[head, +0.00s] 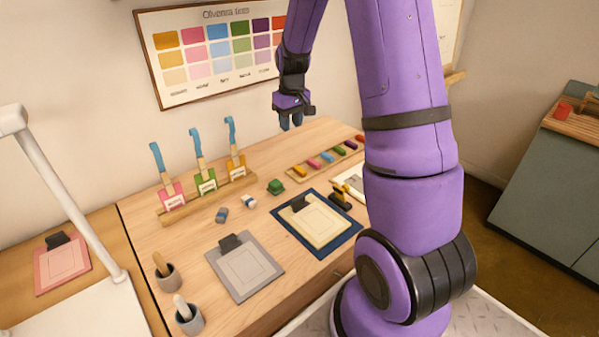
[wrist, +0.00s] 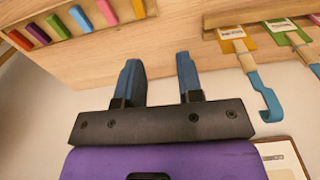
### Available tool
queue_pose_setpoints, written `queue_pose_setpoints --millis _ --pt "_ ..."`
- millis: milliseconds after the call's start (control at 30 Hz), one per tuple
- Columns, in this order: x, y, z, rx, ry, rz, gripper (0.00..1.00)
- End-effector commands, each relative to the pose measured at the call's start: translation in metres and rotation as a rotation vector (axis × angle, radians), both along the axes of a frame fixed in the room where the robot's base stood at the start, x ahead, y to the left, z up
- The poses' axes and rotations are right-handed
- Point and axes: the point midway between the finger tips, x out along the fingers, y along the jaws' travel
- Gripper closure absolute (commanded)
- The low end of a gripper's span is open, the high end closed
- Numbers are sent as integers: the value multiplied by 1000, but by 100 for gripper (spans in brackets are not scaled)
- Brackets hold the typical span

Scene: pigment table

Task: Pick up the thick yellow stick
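A yellow-orange stick (head: 300,171) lies at the near left end of a row of coloured sticks on a wooden rack (head: 294,178). In the wrist view the stick (wrist: 138,9) is at the top edge, partly cut off. My gripper (head: 291,124) hangs above the back of the table, well above and behind the rack. In the wrist view my gripper (wrist: 158,75) has its two blue fingers apart with nothing between them. The gripper does not touch the stick.
Pink, blue, green, purple and red sticks share the rack. A blue-edged board (head: 345,243) and a yellow-black stamp (head: 340,199) lie in front.

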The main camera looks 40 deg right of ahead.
Motion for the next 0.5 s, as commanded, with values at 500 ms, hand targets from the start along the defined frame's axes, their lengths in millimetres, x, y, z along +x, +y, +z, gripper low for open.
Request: queue_pose_setpoints --millis 500 --pt "15 -48 -97 4 78 -1 66"
